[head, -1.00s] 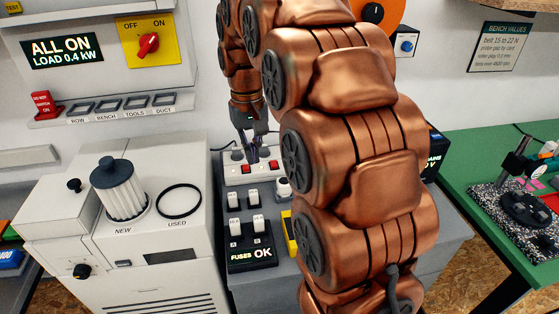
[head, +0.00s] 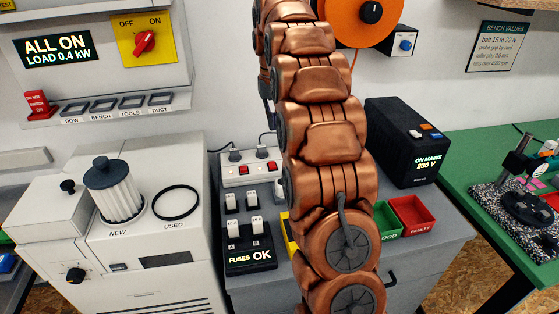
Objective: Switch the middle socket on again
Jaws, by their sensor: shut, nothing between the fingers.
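The white power strip (head: 232,179) lies at the back of the grey cabinet, left of my arm in the head view. Two red rocker switches show on it, a left one (head: 243,171) and a right one (head: 272,166). Grey plugs stand in the strip behind them, a left plug (head: 235,155) and a right plug (head: 261,151). My arm hides the strip's right end. I cannot tell from this view which socket is the middle one or how its switch is set. My gripper is not visible.
A fuse block reading "FUSES OK" (head: 250,258) stands in front of the strip. Right of my arm are a red "FAULTY" bin (head: 411,214), a green bin (head: 387,219) and a black power unit (head: 402,135). A wall panel reads "ALL ON" (head: 58,48).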

